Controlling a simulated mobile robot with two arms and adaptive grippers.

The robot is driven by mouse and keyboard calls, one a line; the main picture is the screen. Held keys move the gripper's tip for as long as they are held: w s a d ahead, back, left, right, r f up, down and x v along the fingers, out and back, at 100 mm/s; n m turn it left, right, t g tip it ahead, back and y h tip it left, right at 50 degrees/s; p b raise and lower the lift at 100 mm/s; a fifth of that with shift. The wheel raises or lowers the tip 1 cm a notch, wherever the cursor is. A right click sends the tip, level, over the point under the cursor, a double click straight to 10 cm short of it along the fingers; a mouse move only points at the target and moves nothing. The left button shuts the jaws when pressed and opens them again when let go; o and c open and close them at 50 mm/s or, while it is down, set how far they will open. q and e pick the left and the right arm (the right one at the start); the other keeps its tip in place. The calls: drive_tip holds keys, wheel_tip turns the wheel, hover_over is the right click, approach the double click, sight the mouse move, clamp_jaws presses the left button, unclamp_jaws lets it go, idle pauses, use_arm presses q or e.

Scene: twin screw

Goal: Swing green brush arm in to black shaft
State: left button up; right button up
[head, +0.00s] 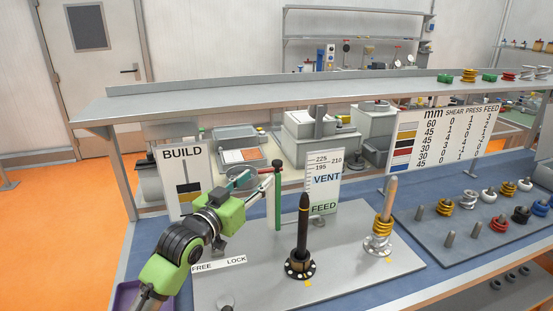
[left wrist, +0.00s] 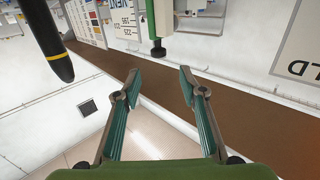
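The green brush arm (head: 277,205) shows in the head view as an upright green post with a dark top, left of the black shaft (head: 304,222). The shaft stands upright in a dark round flange and has a yellow band near its tip. My left gripper (head: 262,178) is close to the upper part of the green post. In the left wrist view my left gripper (left wrist: 158,80) is open with nothing between its fingers. The green post (left wrist: 151,14) with its black end (left wrist: 158,48) lies just beyond the fingertips, and the black shaft (left wrist: 45,38) is at upper left. My right gripper is not in view.
A second shaft with yellow rings (head: 380,235) stands on the grey plate (head: 345,277) at right. The BUILD sign (head: 183,172) and VENT/FEED sign (head: 323,184) stand behind. A shelf (head: 250,95) spans above. Loose coloured parts stand on the right-hand board (head: 455,240).

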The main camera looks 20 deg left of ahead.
sight(276, 162)
use_arm(q)
drive_tip(key=w+p, duration=0.1)
drive_tip(key=w, duration=0.2)
drive_tip(key=w+d+p, duration=0.1)
drive_tip(key=w, duration=0.3)
drive_tip(key=w+d, duration=0.1)
drive_tip(key=w, duration=0.3)
drive_tip(key=shift+d+r+p, duration=0.2)
drive_tip(key=shift+d+p, duration=0.05)
drive_tip(key=shift+p, duration=0.15)
drive_tip(key=shift+w+f, duration=0.1)
drive_tip(key=shift+w, duration=0.2)
clamp_jaws()
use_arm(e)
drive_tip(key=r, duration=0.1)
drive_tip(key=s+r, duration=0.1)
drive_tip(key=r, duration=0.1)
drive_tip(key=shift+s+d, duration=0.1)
